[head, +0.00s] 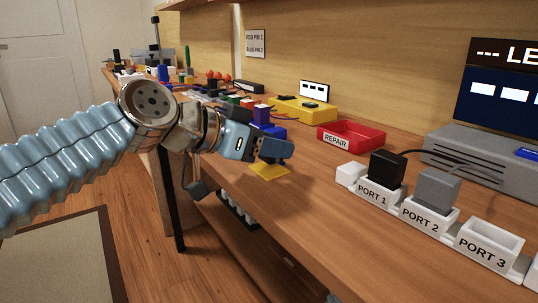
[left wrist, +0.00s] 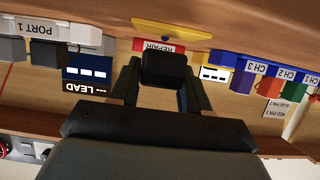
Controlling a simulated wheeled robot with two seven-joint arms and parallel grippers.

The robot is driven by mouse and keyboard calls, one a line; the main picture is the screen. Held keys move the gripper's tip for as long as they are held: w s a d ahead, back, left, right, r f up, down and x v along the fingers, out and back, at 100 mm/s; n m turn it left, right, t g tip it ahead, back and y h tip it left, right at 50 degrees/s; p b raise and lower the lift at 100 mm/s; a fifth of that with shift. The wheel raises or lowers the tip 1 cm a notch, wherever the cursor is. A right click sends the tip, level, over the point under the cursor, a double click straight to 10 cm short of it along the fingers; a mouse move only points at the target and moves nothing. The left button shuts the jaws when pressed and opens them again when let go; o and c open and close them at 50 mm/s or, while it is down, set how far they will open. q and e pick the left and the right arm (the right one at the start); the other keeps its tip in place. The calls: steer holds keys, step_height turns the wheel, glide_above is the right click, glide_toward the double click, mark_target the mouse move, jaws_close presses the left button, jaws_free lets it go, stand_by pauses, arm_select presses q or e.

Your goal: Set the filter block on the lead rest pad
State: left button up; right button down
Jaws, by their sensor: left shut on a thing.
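My left gripper (head: 274,150) reaches in over the front part of the bench and is shut on a dark block, which I take to be the filter block (left wrist: 162,70). In the left wrist view the block sits between the two fingers (left wrist: 160,85). In the head view the fingers mostly hide it. A flat yellow pad (head: 270,171), likely the lead rest pad, lies on the bench near its front edge, just below the gripper. The yellow pad also shows in the left wrist view (left wrist: 190,34), apart from the block. My right gripper is not in view.
A red REPAIR tray (head: 352,134) stands right of the pad, with white port sockets (head: 428,217) beyond it; PORT 1 and PORT 2 hold plugs. A yellow device (head: 302,110) stands behind. Coloured blocks (head: 262,116) stand close behind the gripper. Bench to the pad's right is clear.

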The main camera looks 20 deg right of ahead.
arm_select(q)
steer(key=shift+f, duration=0.6)
steer(key=shift+f, duration=0.2)
steer(key=o, duration=1.1)
steer(key=shift+r, duration=0.1)
steer(key=shift+c, duration=0.2)
steer(key=shift+r, duration=0.1)
steer(key=shift+s+a+r, duration=0.1)
steer(key=shift+a+r, duration=0.05)
steer(key=shift+a, duration=0.15)
steer(key=v, duration=1.1)
steer(key=shift+a, duration=0.2)
steer(key=shift+s, duration=0.1)
